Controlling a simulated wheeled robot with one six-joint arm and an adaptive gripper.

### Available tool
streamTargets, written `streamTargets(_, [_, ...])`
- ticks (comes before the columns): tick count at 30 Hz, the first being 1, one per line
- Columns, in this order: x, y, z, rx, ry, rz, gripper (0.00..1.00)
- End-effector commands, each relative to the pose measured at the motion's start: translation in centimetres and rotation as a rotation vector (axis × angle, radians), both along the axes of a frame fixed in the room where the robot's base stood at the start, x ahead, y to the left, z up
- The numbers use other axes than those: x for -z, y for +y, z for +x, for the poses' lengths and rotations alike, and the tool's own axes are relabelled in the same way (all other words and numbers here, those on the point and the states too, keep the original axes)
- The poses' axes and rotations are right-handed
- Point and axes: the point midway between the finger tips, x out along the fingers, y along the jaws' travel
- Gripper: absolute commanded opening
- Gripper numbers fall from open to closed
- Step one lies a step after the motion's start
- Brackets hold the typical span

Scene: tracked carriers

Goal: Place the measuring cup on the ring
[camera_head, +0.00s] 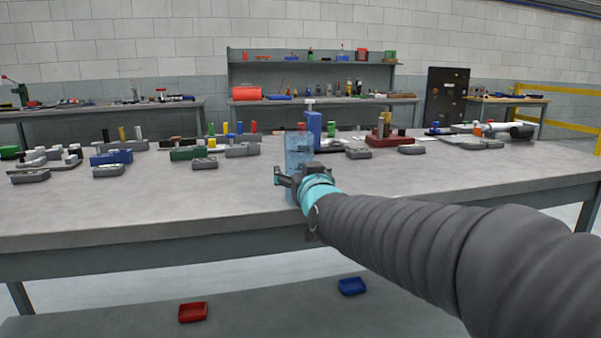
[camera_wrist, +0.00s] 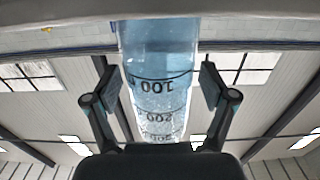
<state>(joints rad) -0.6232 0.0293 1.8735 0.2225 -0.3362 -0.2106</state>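The measuring cup (camera_head: 298,150) is a tall, clear blue cylinder standing upright near the middle of the workbench. It fills the centre of the wrist view (camera_wrist: 160,70), which is upside down, with black marks 100 and 200 readable. My gripper (camera_head: 288,180) is low at the cup. In the wrist view my gripper (camera_wrist: 160,87) has one finger on each side of the cup, with narrow gaps showing between the pads and the cup. The fingers look open. Part of the cup's lower end is hidden by the gripper. I cannot make out the ring in either view.
A blue block (camera_head: 313,128) stands just behind the cup. A green carrier (camera_head: 188,153) and a blue carrier (camera_head: 111,157) are to the left. A dark red carrier (camera_head: 388,138) is to the right. The front of the workbench (camera_head: 150,205) is clear.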

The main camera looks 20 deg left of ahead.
Motion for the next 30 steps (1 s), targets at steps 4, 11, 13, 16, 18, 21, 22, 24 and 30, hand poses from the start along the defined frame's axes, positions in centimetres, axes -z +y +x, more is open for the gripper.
streamTargets(4, [0.0,0.0,0.0,0.0,0.0,0.0,0.83])
streamTargets(11, [-0.3,-0.4,-0.7,0.0,-0.002,0.001,0.83])
streamTargets(13, [-0.3,-0.9,-1.4,0.0,-0.001,0.002,0.83])
streamTargets(16, [-0.3,-1.8,-2.9,0.0,-0.002,0.001,0.83])
streamTargets(18, [-0.3,-2.4,-4.0,-0.001,-0.002,0.001,0.83])
streamTargets(21, [-0.3,-3.4,-5.6,-0.001,-0.002,0.002,0.83])
streamTargets(22, [-0.4,-3.6,-6.0,-0.001,-0.003,0.002,0.83])
streamTargets(24, [-0.4,-4.2,-7.0,-0.001,-0.003,0.002,0.83])
streamTargets(30, [-0.4,-5.6,-9.2,0.0,-0.002,0.001,0.83])
